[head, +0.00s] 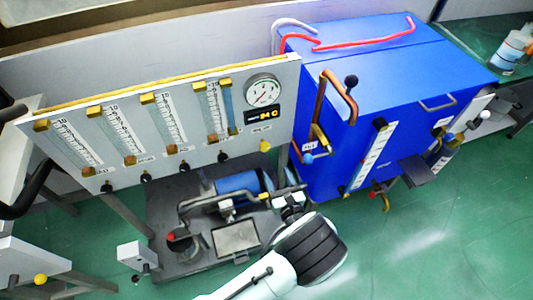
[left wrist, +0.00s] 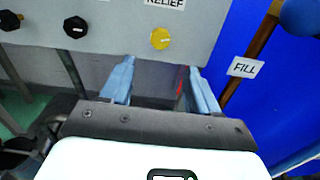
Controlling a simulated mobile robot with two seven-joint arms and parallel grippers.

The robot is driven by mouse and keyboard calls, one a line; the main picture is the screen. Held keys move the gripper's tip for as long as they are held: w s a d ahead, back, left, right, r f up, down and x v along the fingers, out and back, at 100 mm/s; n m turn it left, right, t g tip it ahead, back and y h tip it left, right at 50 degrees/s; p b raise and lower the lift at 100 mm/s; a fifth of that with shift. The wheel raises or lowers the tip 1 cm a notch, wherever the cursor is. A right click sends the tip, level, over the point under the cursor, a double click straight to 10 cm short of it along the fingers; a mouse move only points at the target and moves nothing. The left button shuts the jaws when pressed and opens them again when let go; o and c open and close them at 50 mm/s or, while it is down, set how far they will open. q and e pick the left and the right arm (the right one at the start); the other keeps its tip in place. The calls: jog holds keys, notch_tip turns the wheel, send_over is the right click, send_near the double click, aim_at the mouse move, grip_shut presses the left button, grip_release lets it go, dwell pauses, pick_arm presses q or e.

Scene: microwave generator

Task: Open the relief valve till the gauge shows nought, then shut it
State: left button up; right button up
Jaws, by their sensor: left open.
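The relief valve is a yellow knob (head: 265,146) at the lower right of the white panel. In the left wrist view the yellow knob (left wrist: 160,38) sits under the label RELIEF (left wrist: 165,3). The round white gauge (head: 263,91) is above it on the panel; its needle is too small to read surely. My left gripper (head: 290,194) is below the knob in the head view. In the left wrist view its two blue-grey fingers (left wrist: 161,85) are apart and empty, with the knob beyond them, between their lines and not touched. My right gripper is not in view.
Black knobs (left wrist: 75,27) line the panel to the left of the yellow one. A blue cabinet (head: 400,75) with copper pipes (head: 340,95) stands close on the right, with a FILL label (left wrist: 244,68). A pump unit (head: 235,240) lies below the panel. Green floor is clear at right.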

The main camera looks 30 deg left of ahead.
aim_at(266, 150)
pick_arm(q)
jog(key=b+x, duration=0.2)
jog(key=x, duration=0.9)
jog(key=shift+w+a+b, duration=0.2)
jog(key=shift+a+b, duration=0.15)
jog(key=shift+b, duration=0.05)
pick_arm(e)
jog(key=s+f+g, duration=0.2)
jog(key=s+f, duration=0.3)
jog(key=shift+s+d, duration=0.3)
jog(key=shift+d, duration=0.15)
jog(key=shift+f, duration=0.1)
